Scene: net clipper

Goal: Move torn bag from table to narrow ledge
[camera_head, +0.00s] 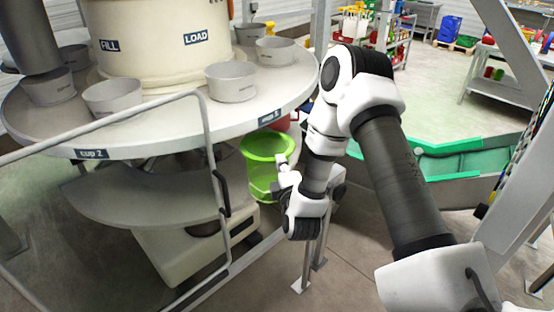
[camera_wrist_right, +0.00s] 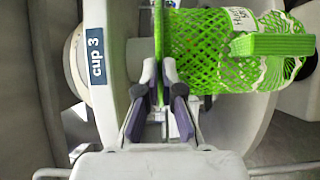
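The torn bag is a bright green mesh bag (camera_wrist_right: 215,65) with a white label and a flat green end, at the upper right of the right wrist view. My right gripper (camera_wrist_right: 161,72) has its fingers close together around a thin green strip of the bag, and looks shut on it. I cannot tell which surface is the narrow ledge. My left gripper is out of view.
Several grey cups, one at the front (camera_head: 231,82), stand on the round table. A grey metal rail (camera_head: 206,130) runs in front of it. A green-edged trough (camera_head: 450,160) is at right.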

